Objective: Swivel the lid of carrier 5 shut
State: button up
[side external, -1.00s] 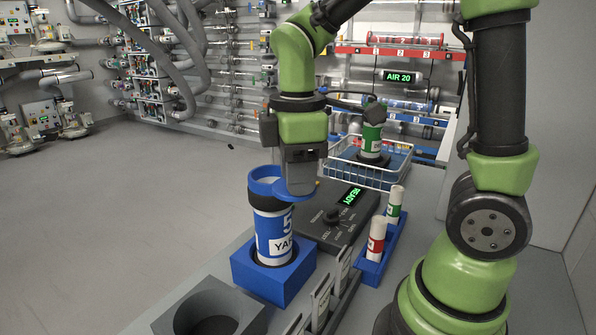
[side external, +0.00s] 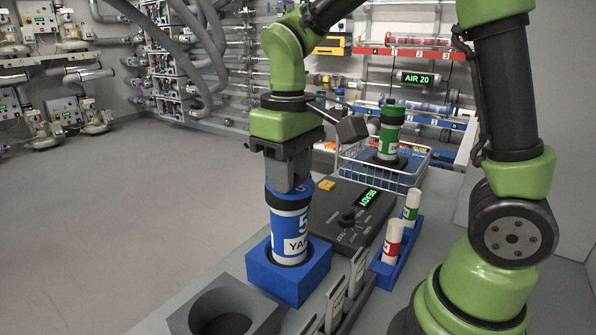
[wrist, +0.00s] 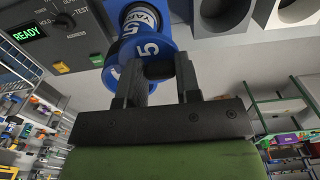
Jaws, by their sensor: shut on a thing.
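Carrier 5 (side external: 289,225) is a blue and white tube marked 5. It stands upright in a blue square holder (side external: 287,275). Its blue lid (side external: 291,189) lies over the tube's top in the side view; no open mouth shows. In the wrist view the lid (wrist: 148,47) is a blue disc with a white 5, in front of the carrier's label (wrist: 142,16). My gripper (side external: 293,187) points down from above with its fingers shut on the lid. In the wrist view its fingertips (wrist: 153,70) are close at the lid's edge. Whether the lid sits fully aligned is hard to tell.
A grey console (side external: 345,215) with a READY display stands right of the carrier. A blue rack (side external: 395,258) holds red and green small tubes. A wire basket (side external: 385,165) with a green carrier (side external: 391,130) is behind. A grey round-holed block (side external: 222,308) is in front.

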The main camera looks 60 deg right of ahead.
jog(key=w+m, duration=0.1)
jog(key=m, duration=0.1)
jog(key=w+m, duration=0.1)
jog(key=m, duration=0.1)
jog(key=shift+d+m, duration=0.15)
jog(key=shift+m, duration=0.15)
jog(key=m, duration=0.1)
jog(key=w+m, duration=0.1)
jog(key=m, duration=0.1)
jog(key=d+m, duration=0.1)
jog(key=shift+w+m, duration=0.3)
jog(key=shift+w+d+m, duration=0.25)
jog(key=shift+d+m, duration=0.3)
jog(key=shift+m, duration=0.9)
jog(key=shift+w+d+m, duration=0.2)
jog(key=shift+d+m, duration=0.35)
jog(key=shift+m, duration=0.85)
jog(key=shift+w+d+m, duration=0.25)
jog(key=shift+d+m, duration=0.3)
jog(key=shift+m, duration=0.9)
jog(key=o, duration=0.9)
notch_tip(320, 180, up, 10)
